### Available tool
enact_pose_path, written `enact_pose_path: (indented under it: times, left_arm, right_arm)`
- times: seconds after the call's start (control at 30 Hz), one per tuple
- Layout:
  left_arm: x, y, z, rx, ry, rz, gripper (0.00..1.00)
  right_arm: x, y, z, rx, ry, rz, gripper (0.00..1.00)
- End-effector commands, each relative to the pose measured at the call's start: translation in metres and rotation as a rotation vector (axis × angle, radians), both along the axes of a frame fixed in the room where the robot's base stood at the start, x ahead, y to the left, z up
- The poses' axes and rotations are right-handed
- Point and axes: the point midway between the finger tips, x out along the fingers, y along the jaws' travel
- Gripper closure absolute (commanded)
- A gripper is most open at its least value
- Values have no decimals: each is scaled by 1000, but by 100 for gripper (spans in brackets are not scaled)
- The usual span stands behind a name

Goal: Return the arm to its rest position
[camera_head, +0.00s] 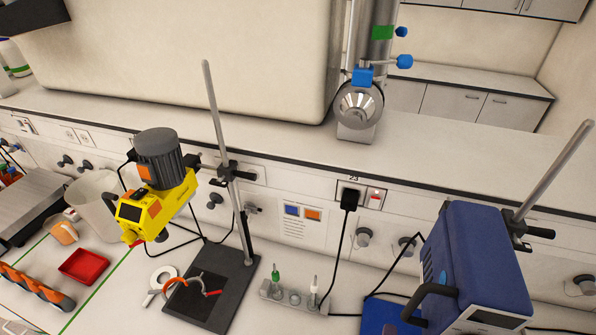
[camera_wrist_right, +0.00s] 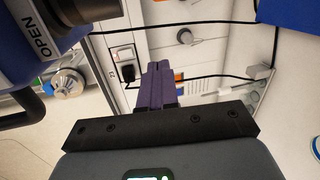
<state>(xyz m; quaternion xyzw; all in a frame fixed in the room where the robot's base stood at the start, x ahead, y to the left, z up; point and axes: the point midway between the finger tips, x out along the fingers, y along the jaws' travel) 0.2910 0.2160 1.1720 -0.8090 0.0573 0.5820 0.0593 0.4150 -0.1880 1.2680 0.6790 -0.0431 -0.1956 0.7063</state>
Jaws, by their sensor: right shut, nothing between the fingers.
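My right gripper (camera_wrist_right: 158,70) shows in the right wrist view, with its two purple fingers pressed together and nothing between them. Its black mount and grey body fill the lower middle of that view. The fingertips overlap the white wall panel beyond, and I see no contact with anything. I cannot make out either gripper in the head view, and my left gripper is in neither view.
A blue device on a stand (camera_head: 470,265) is at the right; a dark device marked OPEN (camera_wrist_right: 45,40) is close at the wrist view's left. A yellow stirrer (camera_head: 160,205) hangs on a stand above a black base plate (camera_head: 235,290). A red tray (camera_head: 85,266) lies left.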

Motion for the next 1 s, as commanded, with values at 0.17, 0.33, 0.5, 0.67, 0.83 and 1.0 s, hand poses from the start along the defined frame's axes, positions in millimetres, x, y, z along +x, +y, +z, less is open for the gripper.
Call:
enact_pose_path:
  times: [0.17, 0.33, 0.5, 0.67, 0.83, 1.0]
  left_arm:
    - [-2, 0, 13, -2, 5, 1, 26]
    - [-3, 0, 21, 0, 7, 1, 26]
    - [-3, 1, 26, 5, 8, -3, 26]
    - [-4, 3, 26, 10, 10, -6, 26]
    - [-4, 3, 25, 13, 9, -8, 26]
    - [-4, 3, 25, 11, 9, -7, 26]
  right_arm:
    - [-3, -20, -9, 174, 78, 60, 100]
    - [-14, -28, -22, 427, 192, 84, 100]
    - [-43, -33, -39, 734, 387, -9, 100]
    - [-77, -36, -53, 960, 550, -224, 100]
    - [-109, -32, -63, 1108, 645, -475, 100]
    - [-126, -31, -70, 1198, 658, -662, 100]
